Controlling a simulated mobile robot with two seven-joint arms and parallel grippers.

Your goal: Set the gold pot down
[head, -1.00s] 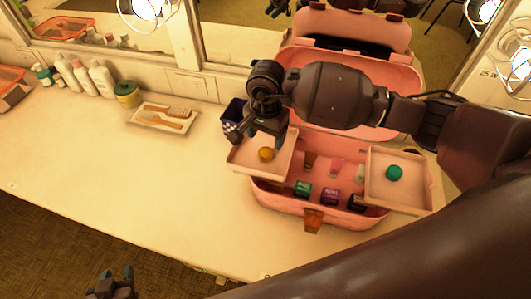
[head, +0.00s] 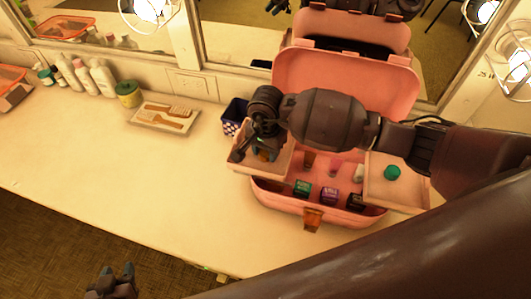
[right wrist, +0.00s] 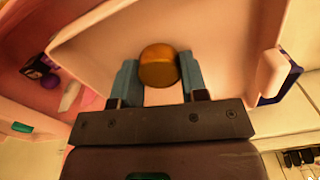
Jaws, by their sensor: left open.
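The gold pot (right wrist: 159,66) is a small round pot between the two blue fingertips of my right gripper (right wrist: 158,78). Both fingers appear to touch its sides, so the gripper looks shut on it. In the head view, my right gripper (head: 263,154) is low over the left side tray (head: 241,164) of the pink case, and it hides the pot there. The pot is over or on the tray floor; I cannot tell if it touches. My left gripper (head: 115,276) is open and empty at the bottom left, in front of the counter.
The open pink case (head: 275,200) holds several small items. Its right tray (head: 410,196) carries a green pot (head: 392,173). A dark blue checkered cup (head: 233,117) stands behind the left tray. A brush tray (head: 150,122) and bottles are further left. The counter's middle is clear.

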